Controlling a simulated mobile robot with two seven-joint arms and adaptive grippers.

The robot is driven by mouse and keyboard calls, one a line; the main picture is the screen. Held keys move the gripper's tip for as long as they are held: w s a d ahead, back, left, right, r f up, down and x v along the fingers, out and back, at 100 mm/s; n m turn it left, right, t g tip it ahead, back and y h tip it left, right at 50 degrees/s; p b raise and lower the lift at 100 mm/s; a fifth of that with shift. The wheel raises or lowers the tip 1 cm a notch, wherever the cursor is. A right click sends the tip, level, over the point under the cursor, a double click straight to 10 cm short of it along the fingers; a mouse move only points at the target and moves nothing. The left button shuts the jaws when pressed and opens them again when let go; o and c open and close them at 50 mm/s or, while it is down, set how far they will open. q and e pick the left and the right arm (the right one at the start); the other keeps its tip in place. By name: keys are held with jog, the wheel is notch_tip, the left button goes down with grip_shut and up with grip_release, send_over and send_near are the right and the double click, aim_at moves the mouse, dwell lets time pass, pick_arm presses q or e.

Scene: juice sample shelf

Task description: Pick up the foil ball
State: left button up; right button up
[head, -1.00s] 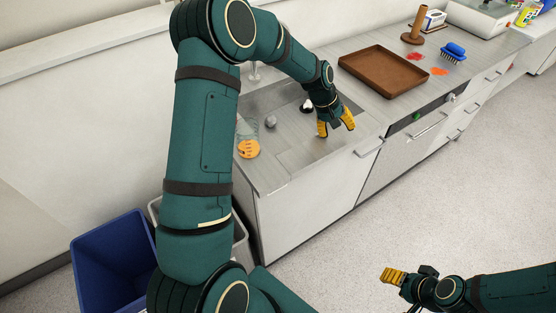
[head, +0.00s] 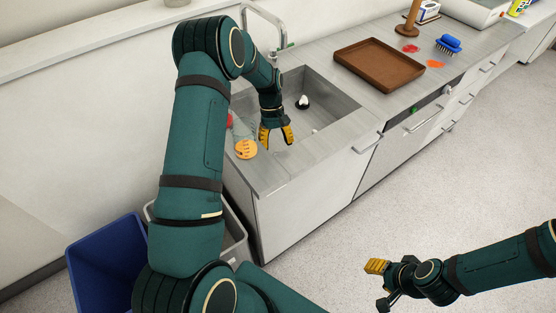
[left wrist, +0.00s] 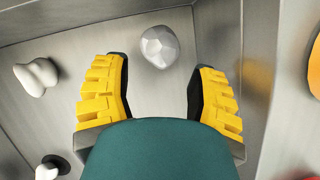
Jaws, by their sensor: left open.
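The foil ball (left wrist: 160,46) is a silvery, faceted lump on the sink floor. In the left wrist view it lies beyond and between the fingertips of my left gripper (left wrist: 160,85), which is open and empty. In the head view my left gripper (head: 277,138) points down into the sink (head: 335,112), and the ball is not visible there, apparently hidden by the gripper. My right gripper (head: 379,285) is far off over the floor at lower right, its fingers apart with nothing between them.
A white lump (left wrist: 36,74) and another white piece (left wrist: 48,170) lie in the sink. An orange disc (head: 246,149) sits on the left rim. The sink wall (left wrist: 258,60) stands close right of my left gripper. A brown tray (head: 380,66) lies on the counter.

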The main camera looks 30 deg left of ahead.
pick_arm(q)
jog(key=shift+b+x, duration=0.45)
jog(key=shift+x, duration=2.55)
jog(key=shift+a+f, duration=0.1)
jog(key=shift+a, duration=0.05)
jog(key=c, duration=0.6)
